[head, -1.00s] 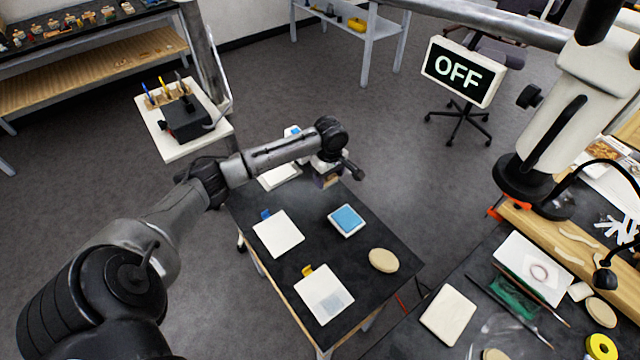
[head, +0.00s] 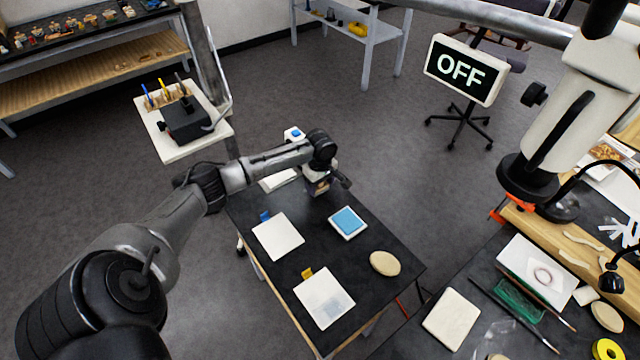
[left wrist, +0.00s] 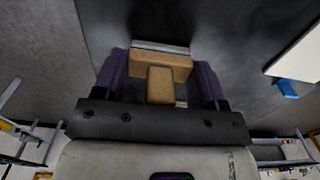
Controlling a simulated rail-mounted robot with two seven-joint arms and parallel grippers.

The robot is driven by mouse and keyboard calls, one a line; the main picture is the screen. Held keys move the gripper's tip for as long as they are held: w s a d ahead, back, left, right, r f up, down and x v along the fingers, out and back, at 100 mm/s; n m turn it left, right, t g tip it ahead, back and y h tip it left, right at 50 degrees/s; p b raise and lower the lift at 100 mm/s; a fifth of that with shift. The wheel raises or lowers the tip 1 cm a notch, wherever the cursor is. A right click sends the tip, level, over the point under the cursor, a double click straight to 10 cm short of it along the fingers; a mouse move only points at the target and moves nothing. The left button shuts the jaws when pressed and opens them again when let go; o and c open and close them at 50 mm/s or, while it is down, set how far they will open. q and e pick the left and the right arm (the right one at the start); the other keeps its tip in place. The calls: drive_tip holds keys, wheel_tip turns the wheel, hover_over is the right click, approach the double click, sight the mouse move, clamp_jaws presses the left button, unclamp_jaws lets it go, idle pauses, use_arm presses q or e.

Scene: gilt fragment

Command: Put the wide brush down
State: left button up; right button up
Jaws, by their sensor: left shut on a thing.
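My left gripper (head: 318,186) is over the back part of the small black table (head: 330,262). In the left wrist view its two dark purple fingers (left wrist: 160,84) are shut on the wide brush (left wrist: 162,62), gripping it from both sides. The brush has a tan, T-shaped wooden body and a thin pale strip along its far edge. The dark tabletop lies beyond it; I cannot tell whether the brush touches it. In the head view the arm and gripper mostly hide the brush.
The black table holds two white tiles (head: 278,237) (head: 323,300) with blue and yellow tabs, a blue pad (head: 348,221) and a tan oval (head: 385,263). A white item (head: 278,181) lies beside the gripper. An OFF sign (head: 462,69) stands at the back right.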

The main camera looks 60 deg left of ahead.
use_arm(q)
drive_tip(key=o, duration=0.4)
drive_tip(key=shift+f, duration=0.1)
drive_tip(key=o, duration=0.5)
drive_tip(key=shift+r, duration=0.2)
wheel_tip(320, 180, up, 12)
drive_tip(key=shift+f+p, duration=0.1)
drive_tip(key=shift+p, duration=0.9)
